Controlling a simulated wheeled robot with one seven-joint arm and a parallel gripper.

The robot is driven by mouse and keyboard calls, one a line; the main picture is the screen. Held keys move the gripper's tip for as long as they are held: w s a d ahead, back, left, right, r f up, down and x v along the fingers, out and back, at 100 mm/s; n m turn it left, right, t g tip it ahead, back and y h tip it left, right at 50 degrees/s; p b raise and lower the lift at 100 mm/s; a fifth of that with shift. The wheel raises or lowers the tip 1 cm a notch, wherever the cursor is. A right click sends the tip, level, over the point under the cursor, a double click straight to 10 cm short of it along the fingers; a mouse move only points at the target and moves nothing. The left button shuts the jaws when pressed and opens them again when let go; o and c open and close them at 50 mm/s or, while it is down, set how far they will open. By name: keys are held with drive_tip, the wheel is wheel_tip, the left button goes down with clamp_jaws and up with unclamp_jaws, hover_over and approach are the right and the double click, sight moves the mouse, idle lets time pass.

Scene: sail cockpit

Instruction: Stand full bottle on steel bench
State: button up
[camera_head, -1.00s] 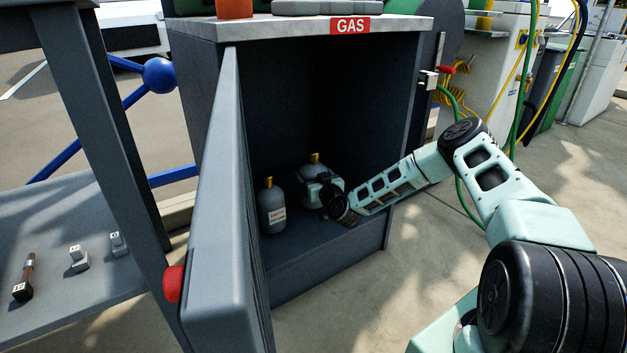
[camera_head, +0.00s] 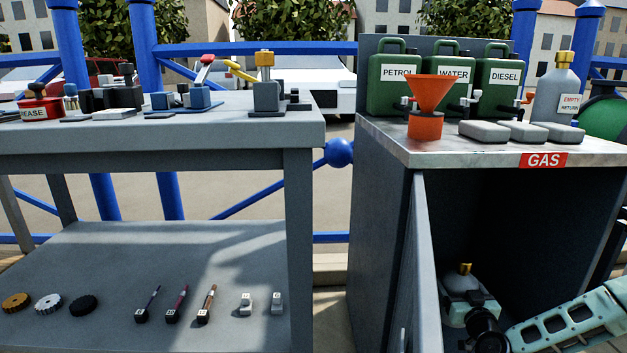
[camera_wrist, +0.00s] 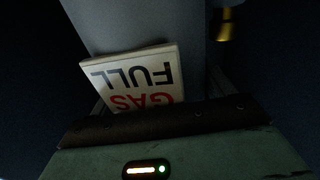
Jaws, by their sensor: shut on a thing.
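The full bottle (camera_head: 461,283), grey with a brass valve, is inside the gas cabinet at the lower right of the head view. My gripper (camera_head: 480,318) is shut on it from the right and hides much of it. In the wrist view the bottle (camera_wrist: 140,25) fills the middle, its "GAS FULL" label (camera_wrist: 130,76) upside down, close against my gripper (camera_wrist: 165,120). The bottle's base is out of view. The grey steel bench (camera_head: 225,130) stands at the left, with a cluttered top and a lower shelf (camera_head: 110,260).
The cabinet's open door (camera_head: 422,270) stands left of my gripper. On the cabinet top (camera_head: 440,155) are an orange funnel (camera_head: 430,100), green cans (camera_head: 445,90), pale blocks and an "EMPTY RETURN" bottle (camera_head: 552,95). The bench top's front right has some bare room.

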drive_tip(key=s+a+r+y+p, duration=0.1)
drive_tip(key=s+a+r+p, duration=0.15)
drive_tip(key=s, duration=0.35)
drive_tip(key=s+a+r+p, duration=0.2)
drive_tip(key=s+a+r, duration=0.1)
drive_tip(key=s+a, duration=0.15)
drive_tip(key=s+r+p, duration=0.3)
drive_tip(key=r+p, duration=0.8)
drive_tip(key=p, duration=0.1)
drive_tip(key=s+r+p, duration=0.3)
drive_tip(key=r+p, duration=0.8)
drive_tip(key=p, duration=0.2)
drive_tip(key=s+r+p, duration=0.3)
drive_tip(key=r+p, duration=0.8)
drive_tip(key=p, duration=0.1)
drive_tip(key=shift+s+d+r+p, duration=0.15)
drive_tip(key=shift+s+r+p, duration=0.25)
